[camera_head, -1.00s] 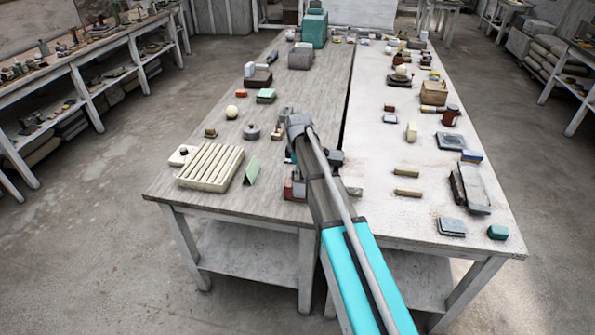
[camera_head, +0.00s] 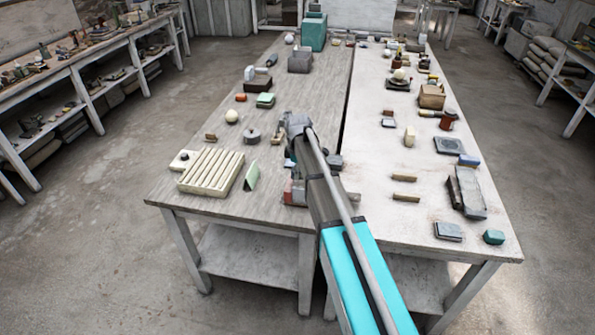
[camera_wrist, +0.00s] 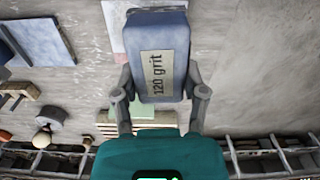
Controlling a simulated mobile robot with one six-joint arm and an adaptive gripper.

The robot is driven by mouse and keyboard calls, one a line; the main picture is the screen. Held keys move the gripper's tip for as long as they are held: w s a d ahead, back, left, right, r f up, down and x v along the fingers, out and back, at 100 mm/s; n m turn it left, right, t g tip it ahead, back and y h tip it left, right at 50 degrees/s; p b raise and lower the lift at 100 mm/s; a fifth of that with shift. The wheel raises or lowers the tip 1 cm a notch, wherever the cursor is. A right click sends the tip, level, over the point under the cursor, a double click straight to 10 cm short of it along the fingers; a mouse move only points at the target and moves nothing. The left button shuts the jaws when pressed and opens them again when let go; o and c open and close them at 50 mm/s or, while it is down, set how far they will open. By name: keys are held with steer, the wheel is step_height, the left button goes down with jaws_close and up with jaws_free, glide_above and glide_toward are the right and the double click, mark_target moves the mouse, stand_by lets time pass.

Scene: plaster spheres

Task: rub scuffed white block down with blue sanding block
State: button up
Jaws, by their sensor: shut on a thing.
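My gripper (camera_wrist: 159,80) shows in the wrist view, its two fingers closed on the sides of the blue sanding block (camera_wrist: 172,32). The block carries a tan label reading "120 grit". A pale flat piece (camera_wrist: 113,24) lies partly behind the block; I cannot tell whether it is the scuffed white block or whether the two touch. I cannot pick out the scuffed white block there with certainty.
The grey left table top (camera_head: 190,140) holds a cream ribbed slab (camera_head: 211,171), a green wedge (camera_head: 252,176) and a pale sphere (camera_head: 232,116).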

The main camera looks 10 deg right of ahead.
steer(key=shift+r+p, duration=1.75)
steer(key=shift+r, duration=0.2)
